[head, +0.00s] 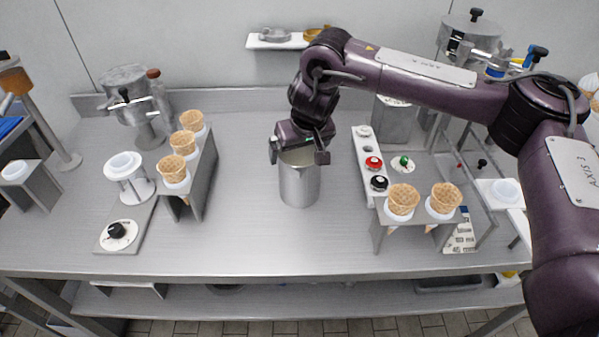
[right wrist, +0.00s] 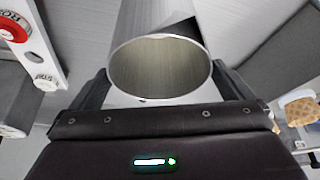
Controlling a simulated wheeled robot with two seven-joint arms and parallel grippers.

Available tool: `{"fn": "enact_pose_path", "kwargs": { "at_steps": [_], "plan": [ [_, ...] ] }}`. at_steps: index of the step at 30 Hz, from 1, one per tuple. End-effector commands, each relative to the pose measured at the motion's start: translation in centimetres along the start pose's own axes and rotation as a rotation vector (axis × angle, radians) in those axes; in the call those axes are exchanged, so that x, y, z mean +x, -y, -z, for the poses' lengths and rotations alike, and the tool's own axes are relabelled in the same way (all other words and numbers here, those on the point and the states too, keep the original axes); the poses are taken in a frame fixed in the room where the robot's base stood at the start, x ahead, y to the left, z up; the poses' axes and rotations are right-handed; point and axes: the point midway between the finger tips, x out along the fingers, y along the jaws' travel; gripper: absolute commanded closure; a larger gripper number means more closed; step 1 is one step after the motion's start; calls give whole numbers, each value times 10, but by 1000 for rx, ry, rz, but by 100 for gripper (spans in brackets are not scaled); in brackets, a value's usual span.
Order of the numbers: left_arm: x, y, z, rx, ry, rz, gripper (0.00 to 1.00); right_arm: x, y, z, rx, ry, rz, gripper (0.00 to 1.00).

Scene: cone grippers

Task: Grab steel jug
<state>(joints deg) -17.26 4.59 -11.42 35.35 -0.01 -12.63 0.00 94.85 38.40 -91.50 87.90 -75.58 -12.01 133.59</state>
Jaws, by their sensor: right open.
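The steel jug (head: 299,187) stands upright in the middle of the steel table in the head view. My right gripper (head: 299,157) is above and at the jug's rim, coming from behind it. In the right wrist view the jug's round mouth (right wrist: 160,68) lies between the two dark fingers of my right gripper (right wrist: 160,92), which are open, one on each side. Whether a finger touches the jug cannot be told. The jug looks empty inside. My left gripper is not in view.
Cone holders with waffle cones stand left (head: 184,145) and right (head: 403,200) of the jug. The table (head: 290,245) in front of the jug is clear.

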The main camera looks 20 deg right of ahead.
Motion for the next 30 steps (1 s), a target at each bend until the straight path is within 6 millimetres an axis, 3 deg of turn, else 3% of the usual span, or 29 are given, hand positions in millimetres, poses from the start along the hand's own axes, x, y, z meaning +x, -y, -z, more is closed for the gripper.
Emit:
{"fn": "enact_pose_path", "kwargs": {
  "at_steps": [2, 19, 30],
  "plan": [
    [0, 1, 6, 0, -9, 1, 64, 0, 0, 0, 0, 0, 0, 0],
    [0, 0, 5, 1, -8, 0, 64, 0, 0, 0, 0, -1, 0, 72],
    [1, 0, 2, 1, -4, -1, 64, -7, 1, 4, 1, -6, 2, 72]
  ]
}}
